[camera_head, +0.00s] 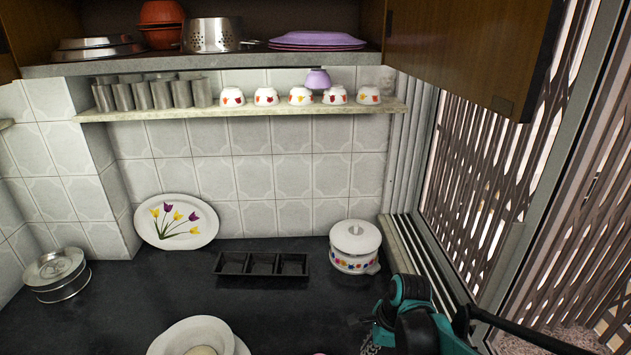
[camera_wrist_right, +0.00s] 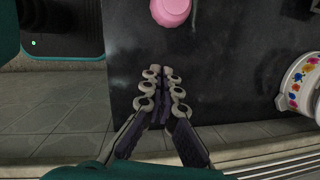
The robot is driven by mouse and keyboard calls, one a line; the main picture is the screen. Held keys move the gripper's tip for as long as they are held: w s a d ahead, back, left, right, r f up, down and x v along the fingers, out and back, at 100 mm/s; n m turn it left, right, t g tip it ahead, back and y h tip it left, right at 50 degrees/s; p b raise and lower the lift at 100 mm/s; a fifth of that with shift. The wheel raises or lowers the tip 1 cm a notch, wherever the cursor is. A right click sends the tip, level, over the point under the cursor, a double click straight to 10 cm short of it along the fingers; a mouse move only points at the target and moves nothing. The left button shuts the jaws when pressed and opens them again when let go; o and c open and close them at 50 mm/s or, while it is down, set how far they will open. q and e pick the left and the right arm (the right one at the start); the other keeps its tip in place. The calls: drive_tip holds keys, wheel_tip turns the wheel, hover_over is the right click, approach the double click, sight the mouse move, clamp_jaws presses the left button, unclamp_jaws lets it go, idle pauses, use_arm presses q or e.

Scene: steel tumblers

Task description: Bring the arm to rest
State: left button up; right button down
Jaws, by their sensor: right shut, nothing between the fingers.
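My right gripper (camera_wrist_right: 162,72) is shut and empty in the right wrist view, its two fingers together over the dark countertop (camera_wrist_right: 225,50). In the head view my teal and black right arm (camera_head: 415,318) is at the lower right, near the window sill. Its fingertips are not clear there. Several steel tumblers (camera_head: 160,94) stand in a row on the wall shelf (camera_head: 250,111) at the upper left. My left gripper is not in view.
A pink bowl or cup (camera_wrist_right: 171,10) sits beyond my right fingertips. A floral lidded pot (camera_head: 354,248) stands near my right arm. A black three-part tray (camera_head: 262,276), a tulip plate (camera_head: 176,221), steel tins (camera_head: 57,273) and a white bowl (camera_head: 190,336) are on the counter.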

drive_tip(key=s+d+r+n+t+h, duration=0.1)
drive_tip(key=s+d+r+n+t, duration=0.1)
drive_tip(key=s+n, duration=0.4)
drive_tip(key=s+d+r+n+t+h+b, duration=0.1)
drive_tip(key=s+r+n, duration=0.4)
drive_tip(key=n, duration=0.8)
drive_tip(key=s+d+t, duration=0.1)
drive_tip(key=t, duration=0.1)
drive_tip(key=shift+n+t, duration=0.3)
drive_tip(key=shift+d, duration=0.1)
